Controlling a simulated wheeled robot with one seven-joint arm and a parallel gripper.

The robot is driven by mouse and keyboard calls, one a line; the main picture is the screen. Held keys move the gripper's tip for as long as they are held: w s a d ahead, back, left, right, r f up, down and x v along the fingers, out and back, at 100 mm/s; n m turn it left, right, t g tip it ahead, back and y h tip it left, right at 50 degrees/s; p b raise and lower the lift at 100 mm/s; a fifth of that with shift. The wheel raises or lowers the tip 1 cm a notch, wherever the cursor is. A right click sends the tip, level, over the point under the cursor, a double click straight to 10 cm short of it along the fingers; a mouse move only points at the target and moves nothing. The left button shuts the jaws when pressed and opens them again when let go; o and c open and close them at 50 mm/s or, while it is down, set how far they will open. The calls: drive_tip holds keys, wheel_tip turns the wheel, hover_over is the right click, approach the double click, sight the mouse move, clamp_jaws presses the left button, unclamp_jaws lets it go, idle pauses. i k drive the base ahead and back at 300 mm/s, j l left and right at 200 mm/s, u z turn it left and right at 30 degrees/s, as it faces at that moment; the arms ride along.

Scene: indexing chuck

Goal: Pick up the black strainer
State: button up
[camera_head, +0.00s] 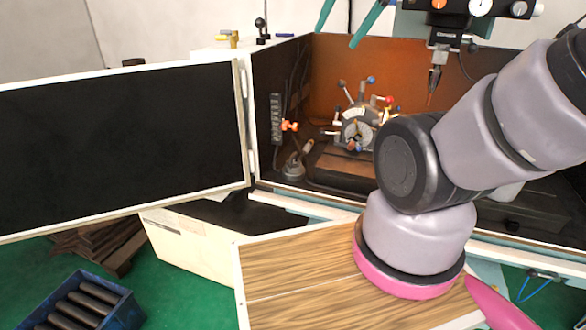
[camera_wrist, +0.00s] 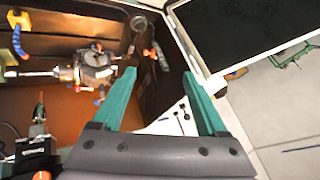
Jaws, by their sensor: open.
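I cannot make out a black strainer for certain in either view. A small dark, rounded thing (camera_head: 293,168) stands at the left inside the machine enclosure, with a lighter stem leaning from it; its kind is unclear. Past the fingers lies a white ledge with small dark items, too small to name.
The indexing chuck (camera_head: 358,128) with coloured knobs stands inside the enclosure (camera_head: 335,60). An open black door panel (camera_head: 120,140) fills the left. A toolhead (camera_head: 437,60) hangs at upper right. A wooden-topped board (camera_head: 300,275) and a blue crate (camera_head: 120,305) are in front.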

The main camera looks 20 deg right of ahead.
sight(294, 165)
drive_tip(key=j, duration=0.8)
drive_tip(key=i+j, duration=0.15)
drive_tip(key=j, duration=0.65)
drive_tip(key=j+z, duration=0.25)
drive_tip(key=z, duration=0.15)
drive_tip(key=j+z, duration=0.2)
drive_tip(key=z, duration=0.2)
drive_tip(key=k+j+z, duration=0.1)
drive_tip(key=j+z, duration=0.15)
drive_tip(key=z, duration=0.15)
